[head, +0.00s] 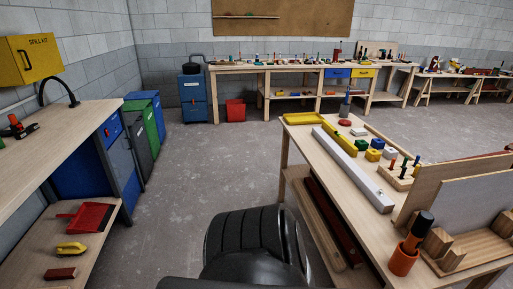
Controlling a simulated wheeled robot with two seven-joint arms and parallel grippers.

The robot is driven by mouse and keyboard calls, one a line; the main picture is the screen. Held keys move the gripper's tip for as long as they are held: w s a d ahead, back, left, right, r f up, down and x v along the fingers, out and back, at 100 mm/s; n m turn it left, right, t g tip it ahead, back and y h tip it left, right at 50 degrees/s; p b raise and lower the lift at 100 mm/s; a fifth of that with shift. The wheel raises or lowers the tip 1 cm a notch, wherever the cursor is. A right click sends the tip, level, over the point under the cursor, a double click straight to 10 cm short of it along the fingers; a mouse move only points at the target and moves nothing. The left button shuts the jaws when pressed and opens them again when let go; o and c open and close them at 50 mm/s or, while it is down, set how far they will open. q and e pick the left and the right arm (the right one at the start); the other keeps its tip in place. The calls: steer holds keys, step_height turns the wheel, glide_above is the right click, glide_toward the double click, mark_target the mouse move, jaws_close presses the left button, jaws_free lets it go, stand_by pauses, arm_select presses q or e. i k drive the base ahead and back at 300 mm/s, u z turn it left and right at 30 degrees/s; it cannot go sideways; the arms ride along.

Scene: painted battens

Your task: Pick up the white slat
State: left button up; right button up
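The white slat (352,168) is a long, straight white batten. It lies along the left edge of the wooden workbench (302,150) on the right side of the head view. Its far end is beside a shorter yellow batten (339,139), and its near end is close to the front of the wooden rack. The slat's whole top face shows. Neither of my grippers can be made out in the view.
A yellow tray (304,118), small colored blocks (375,154) and a peg board (397,178) are on the same bench. An orange cup (403,261) stands near its front. Dark red battens (333,222) lie on the shelf below. Grey floor (185,190) is open to the left.

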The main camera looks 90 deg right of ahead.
mark_target(384, 204)
steer(key=i, duration=0.3)
steer(key=z, duration=2.7)
steer(key=i, duration=2.65)
steer(key=z, duration=2.65)
steer(key=i, duration=0.35)
